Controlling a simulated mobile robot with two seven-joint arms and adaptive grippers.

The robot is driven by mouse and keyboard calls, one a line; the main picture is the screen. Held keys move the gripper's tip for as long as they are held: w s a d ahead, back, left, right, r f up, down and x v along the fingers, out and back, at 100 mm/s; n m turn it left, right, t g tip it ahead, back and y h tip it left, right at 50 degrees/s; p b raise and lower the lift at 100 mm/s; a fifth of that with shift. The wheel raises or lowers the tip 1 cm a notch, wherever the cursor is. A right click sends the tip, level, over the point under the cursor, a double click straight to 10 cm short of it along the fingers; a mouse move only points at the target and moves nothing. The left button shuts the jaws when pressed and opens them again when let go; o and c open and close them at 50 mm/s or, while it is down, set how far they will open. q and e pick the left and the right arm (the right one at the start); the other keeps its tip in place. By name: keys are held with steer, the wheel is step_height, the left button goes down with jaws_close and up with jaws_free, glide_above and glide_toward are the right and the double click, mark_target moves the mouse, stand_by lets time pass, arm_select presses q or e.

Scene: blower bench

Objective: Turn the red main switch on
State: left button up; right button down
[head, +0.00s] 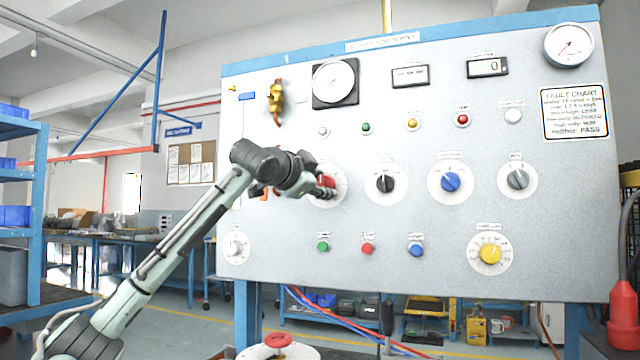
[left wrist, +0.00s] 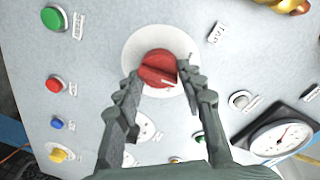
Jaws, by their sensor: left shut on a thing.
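The red main switch (head: 327,181) is a red rotary knob on a white round plate, on the left part of the grey panel (head: 440,210). In the left wrist view the red knob (left wrist: 158,68) sits between the fingertips of my left gripper (left wrist: 157,77), with a raised grip bar across it. My left gripper (head: 322,187) is shut on the knob and covers part of it in the head view. My right gripper is in neither view.
A black knob (head: 386,184), a blue knob (head: 450,182) and a grey knob (head: 517,179) stand in a row to the right. Push buttons, a yellow knob (head: 490,254) and gauges are also on the panel. A yellow-red fitting (head: 276,100) sticks out above the switch.

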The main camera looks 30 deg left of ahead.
arm_select(q)
steer(key=m, duration=0.5)
steer(key=shift+d+g+y, duration=0.1)
steer(key=shift+g+y, duration=0.2)
steer(key=shift+f+m, duration=0.1)
steer(key=shift+m, duration=1.9)
steer(key=shift+y, duration=0.3)
steer(key=o, duration=1.2)
steer(key=shift+c, duration=0.2)
steer(key=v, duration=1.2)
